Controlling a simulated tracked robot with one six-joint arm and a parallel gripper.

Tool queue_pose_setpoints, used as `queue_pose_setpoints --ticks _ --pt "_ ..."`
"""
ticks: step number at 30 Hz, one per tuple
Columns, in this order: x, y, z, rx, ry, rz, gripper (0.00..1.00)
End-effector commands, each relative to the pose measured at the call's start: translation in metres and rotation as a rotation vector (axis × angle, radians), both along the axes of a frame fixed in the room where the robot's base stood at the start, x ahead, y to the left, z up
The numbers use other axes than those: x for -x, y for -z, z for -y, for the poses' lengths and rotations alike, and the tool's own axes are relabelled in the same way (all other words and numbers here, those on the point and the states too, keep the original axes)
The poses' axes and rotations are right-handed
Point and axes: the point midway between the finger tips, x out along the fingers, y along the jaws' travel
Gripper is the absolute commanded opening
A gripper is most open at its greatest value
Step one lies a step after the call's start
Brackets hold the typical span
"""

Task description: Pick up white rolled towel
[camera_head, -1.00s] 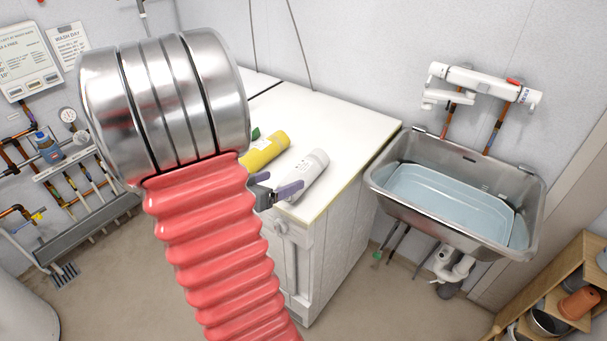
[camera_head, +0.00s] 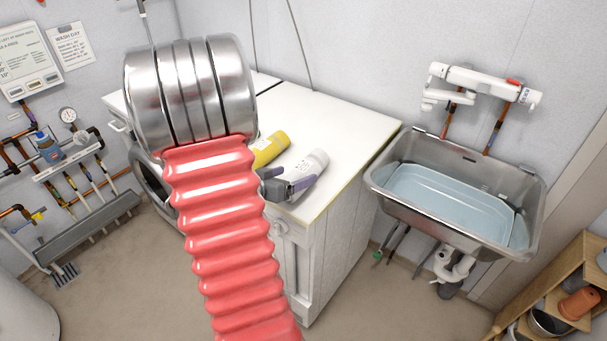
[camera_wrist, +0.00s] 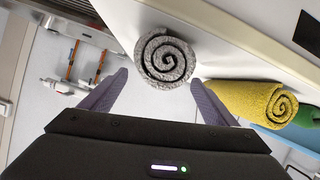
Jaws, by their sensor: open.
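The white rolled towel (camera_head: 312,162) lies on the white machine top near its front edge, its length running away from the front. In the wrist view its greyish-white spiral end (camera_wrist: 165,58) faces me, centred just beyond my fingertips. My gripper (camera_wrist: 160,80) is open and empty, with one dark purple finger on each side of the towel's end in that view. In the head view my gripper (camera_head: 292,186) is at the towel's near end and hides part of it. I cannot tell whether the fingers touch it.
A yellow rolled towel (camera_wrist: 250,101) lies close beside the white one, near one finger. A green roll (camera_wrist: 306,116) lies beyond it. The white top (camera_head: 350,125) is clear to the right. A metal sink (camera_head: 385,190) holding a blue basin (camera_head: 440,195) stands further right.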

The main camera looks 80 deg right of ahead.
Motion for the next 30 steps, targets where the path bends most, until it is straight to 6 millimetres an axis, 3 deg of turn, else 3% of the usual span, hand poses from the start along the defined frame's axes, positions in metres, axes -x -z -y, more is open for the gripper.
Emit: queue_pose_setpoints --ticks 9,26,30 --pt "0.013 0.014 0.031 -0.001 0.003 -0.001 0.81" --pt "0.013 0.014 0.032 -0.001 0.002 -0.001 0.81" --pt "0.014 0.014 0.032 -0.001 0.002 -0.001 0.72"
